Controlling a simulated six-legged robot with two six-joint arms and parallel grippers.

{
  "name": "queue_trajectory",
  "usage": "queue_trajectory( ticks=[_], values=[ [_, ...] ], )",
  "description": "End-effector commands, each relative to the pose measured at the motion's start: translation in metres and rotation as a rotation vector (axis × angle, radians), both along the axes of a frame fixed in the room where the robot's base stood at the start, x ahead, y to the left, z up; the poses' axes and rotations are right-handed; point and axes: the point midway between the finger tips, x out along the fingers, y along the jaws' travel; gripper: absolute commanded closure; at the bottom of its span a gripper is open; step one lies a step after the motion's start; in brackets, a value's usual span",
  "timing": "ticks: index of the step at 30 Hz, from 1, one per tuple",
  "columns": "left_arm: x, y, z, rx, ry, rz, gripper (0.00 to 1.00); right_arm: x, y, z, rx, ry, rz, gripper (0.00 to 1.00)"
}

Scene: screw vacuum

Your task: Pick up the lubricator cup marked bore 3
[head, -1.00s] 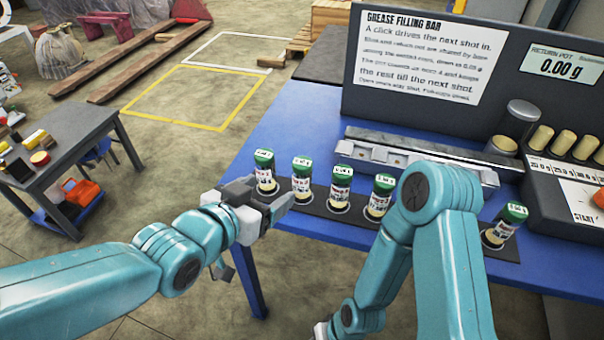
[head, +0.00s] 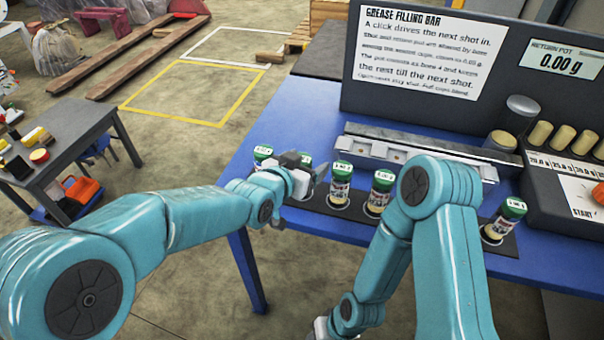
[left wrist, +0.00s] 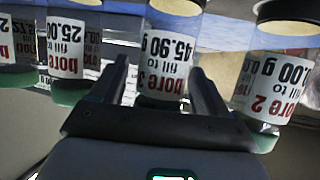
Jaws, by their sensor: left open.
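The cup marked bore 3 (left wrist: 168,58) is a clear cup with a white label and green end, upside down in the left wrist view. Its label reads 45.90 g. It appears to be the third cup from the left (head: 340,186) in the head view, upright in the dark strip. My left gripper (left wrist: 162,85) is open, with one finger on either side of this cup in the wrist view; contact cannot be told. In the head view, my left gripper (head: 318,178) hides much of the second cup. My right arm reaches the bottom edge, its fingers out of frame.
The bore 2 cup (left wrist: 280,75) stands close beside one finger, another cup (left wrist: 72,50) beside the other. More cups (head: 380,192) (head: 504,222) stand along the strip. Behind them are a metal rail (head: 420,160) and the filling bar's panel. The blue table (head: 285,120) is clear at back left.

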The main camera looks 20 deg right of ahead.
Motion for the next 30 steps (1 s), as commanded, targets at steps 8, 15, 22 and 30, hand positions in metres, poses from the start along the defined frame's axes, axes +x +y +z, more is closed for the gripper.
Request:
queue_trajectory(
  ticks=[8, 15, 22, 30],
  values=[
    [0.002, -0.002, -0.001, 0.000, 0.000, 0.000, 0.28, 0.000, 0.000, 0.000, 0.000, 0.000, 0.000, 0.57],
    [0.002, -0.002, -0.001, 0.000, 0.000, 0.000, 0.83, 0.000, 0.000, 0.000, 0.000, 0.000, 0.000, 0.57],
    [0.002, -0.002, 0.000, -0.001, -0.001, 0.000, 0.83, 0.000, 0.000, 0.000, 0.000, 0.000, 0.000, 0.57],
    [0.002, -0.002, 0.033, -0.004, -0.005, 0.000, 0.83, 0.000, 0.000, 0.005, 0.000, 0.000, 0.000, 0.57]
  ],
)
